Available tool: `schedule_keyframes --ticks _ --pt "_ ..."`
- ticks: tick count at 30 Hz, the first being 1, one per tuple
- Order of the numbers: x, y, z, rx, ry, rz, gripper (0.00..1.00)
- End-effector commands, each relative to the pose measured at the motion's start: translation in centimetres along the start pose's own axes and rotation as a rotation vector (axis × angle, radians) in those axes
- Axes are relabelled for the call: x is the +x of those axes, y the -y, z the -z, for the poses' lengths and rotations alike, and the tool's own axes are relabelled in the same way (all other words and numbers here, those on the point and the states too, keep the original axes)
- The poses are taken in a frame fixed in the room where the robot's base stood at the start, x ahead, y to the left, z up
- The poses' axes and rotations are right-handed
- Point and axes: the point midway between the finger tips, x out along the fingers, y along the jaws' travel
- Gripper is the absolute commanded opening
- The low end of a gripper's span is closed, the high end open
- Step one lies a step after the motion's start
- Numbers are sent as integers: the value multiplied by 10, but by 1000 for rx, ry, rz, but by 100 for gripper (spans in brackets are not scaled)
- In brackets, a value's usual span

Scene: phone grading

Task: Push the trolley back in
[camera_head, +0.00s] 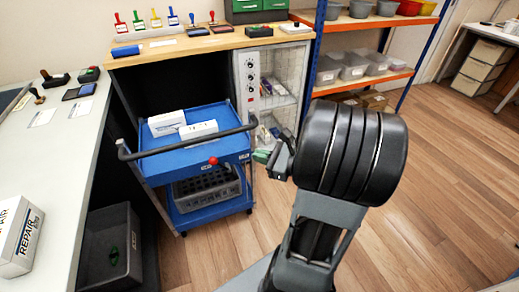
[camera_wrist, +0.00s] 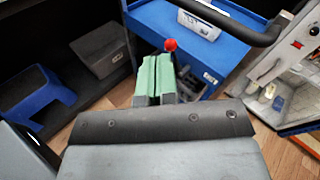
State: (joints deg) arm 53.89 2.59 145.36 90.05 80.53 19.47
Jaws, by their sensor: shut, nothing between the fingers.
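The blue trolley (camera_head: 180,168) stands on the wood floor, partly under the wooden bench and sticking out in front of it. It has two trays, a black bar handle (camera_head: 190,145) and a red ball knob (camera_head: 213,161) on the front. Two white boxes (camera_head: 198,129) lie on its top tray and a dark slotted crate (camera_head: 208,187) on the lower one. My gripper (camera_head: 262,156) is to the right of the knob in the head view. In the wrist view its green fingers (camera_wrist: 155,78) are together and empty, with the knob (camera_wrist: 170,45) just beyond the tips; contact is unclear.
A glass-door cabinet (camera_head: 275,85) stands close on the trolley's right. A grey-white table (camera_head: 60,130) is on the left, with a grey bin (camera_head: 110,255) beneath it. A shelf rack (camera_head: 350,70) stands at the back right. The floor (camera_head: 430,180) at right is clear.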

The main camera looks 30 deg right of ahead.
Motion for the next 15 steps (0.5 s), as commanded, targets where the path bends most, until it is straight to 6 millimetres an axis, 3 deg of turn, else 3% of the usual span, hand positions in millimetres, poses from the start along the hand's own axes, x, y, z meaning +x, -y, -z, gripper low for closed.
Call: schedule_keyframes --ticks 1,4,8,11,15 --pt "-10 14 26 69 34 107 0" --pt "-31 38 45 158 95 270 0" --pt "-48 55 58 217 143 394 0" --pt "-49 64 62 234 159 434 0" --pt "-32 73 59 236 164 439 0"
